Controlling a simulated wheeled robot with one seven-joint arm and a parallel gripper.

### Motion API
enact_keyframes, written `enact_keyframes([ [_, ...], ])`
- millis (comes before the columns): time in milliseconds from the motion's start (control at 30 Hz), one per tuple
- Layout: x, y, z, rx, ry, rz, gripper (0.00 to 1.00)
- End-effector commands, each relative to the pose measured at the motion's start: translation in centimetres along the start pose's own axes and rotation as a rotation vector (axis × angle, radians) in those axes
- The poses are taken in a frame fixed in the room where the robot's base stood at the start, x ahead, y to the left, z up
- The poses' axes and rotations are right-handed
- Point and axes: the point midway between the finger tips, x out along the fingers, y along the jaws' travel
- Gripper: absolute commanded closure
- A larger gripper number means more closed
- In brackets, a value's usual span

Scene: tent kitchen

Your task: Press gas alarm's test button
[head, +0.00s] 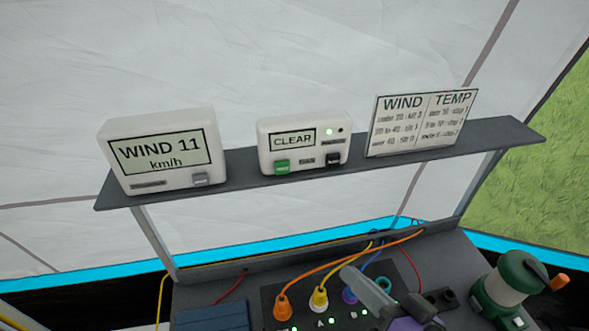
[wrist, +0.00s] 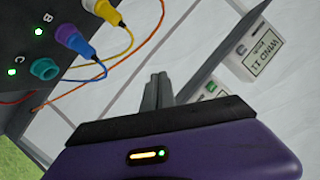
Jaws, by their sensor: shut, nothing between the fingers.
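The gas alarm (head: 305,142) is a white box in the middle of the grey shelf in the head view. Its screen reads CLEAR, and a green light is lit at its upper right. It has a green button (head: 282,167) at lower left and a black button (head: 333,160) at lower right; their small labels are too blurred to read. In the wrist view part of the alarm, with its green button (wrist: 211,87), shows near the fingers. My gripper (head: 352,274) is shut and empty, below the shelf and apart from the alarm; its fingers also show in the wrist view (wrist: 158,80).
A wind meter (head: 163,152) reading WIND 11 km/h stands left on the shelf (head: 500,137), and a WIND/TEMP card (head: 421,122) stands right.

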Motion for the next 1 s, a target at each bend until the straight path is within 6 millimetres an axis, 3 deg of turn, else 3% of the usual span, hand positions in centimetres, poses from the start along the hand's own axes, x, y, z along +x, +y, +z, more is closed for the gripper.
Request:
enact_keyframes([
  [33,1.1,-1.9,-1.5,-0.007,-0.015,-0.065,1.00],
  [200,2.4,-7.8,-4.4,-0.042,-0.103,-0.250,1.00],
  [400,2.3,-12.1,-6.0,-0.097,-0.176,-0.381,1.00],
  [600,2.0,-13.2,-6.3,-0.116,-0.201,-0.417,1.00],
  [1000,2.4,-13.2,-6.5,-0.116,-0.200,-0.416,1.00],
])
